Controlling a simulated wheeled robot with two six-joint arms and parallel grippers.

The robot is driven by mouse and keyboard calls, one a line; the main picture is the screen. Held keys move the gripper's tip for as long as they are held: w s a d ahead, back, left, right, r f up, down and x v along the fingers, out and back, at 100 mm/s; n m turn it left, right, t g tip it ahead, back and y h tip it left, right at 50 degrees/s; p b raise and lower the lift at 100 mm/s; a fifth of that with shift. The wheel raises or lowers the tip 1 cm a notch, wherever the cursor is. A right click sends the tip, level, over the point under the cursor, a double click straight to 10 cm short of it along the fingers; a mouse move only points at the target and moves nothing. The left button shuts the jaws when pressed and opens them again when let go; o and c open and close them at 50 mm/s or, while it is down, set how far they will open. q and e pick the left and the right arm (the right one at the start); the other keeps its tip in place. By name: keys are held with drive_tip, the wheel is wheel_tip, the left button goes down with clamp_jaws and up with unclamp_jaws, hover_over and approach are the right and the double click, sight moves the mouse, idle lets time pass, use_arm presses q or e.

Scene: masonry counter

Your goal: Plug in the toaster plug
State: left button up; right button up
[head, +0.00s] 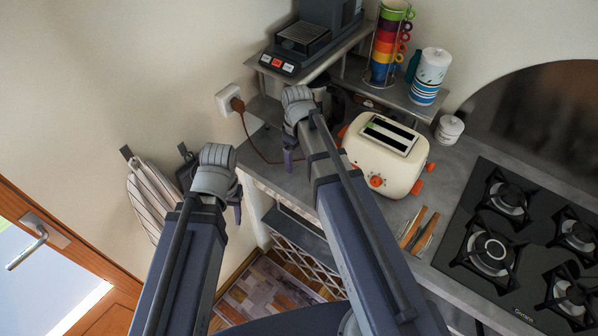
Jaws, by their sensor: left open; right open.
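The cream toaster (377,160) with orange knobs and feet stands on the grey counter. Its brown plug (237,104) is at the white wall socket (224,97), on the right part of its face; I cannot tell whether it is fully seated. The brown cord (252,142) hangs from the plug to the counter and runs behind my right arm toward the toaster. My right gripper (288,163) is open over the counter, left of the toaster, below and right of the plug. My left gripper (237,211) is open beyond the counter's left edge, below the socket. Both grippers are partly hidden by their wrists.
A shelf (340,55) above the counter bears a coffee machine (312,35); stacked cups (384,50) and a white-blue canister (429,76) stand beside it. A gas hob (520,240) lies right. Towels (152,195) hang on the left wall, near a door (50,240).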

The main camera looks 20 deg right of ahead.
sight(297, 182)
use_arm(q)
wheel_tip(297, 182, down, 9)
drive_tip(key=b, duration=0.9)
drive_tip(key=shift+b, duration=0.3)
use_arm(e)
wheel_tip(297, 182, down, 9)
drive_tip(key=shift+a, duration=0.1)
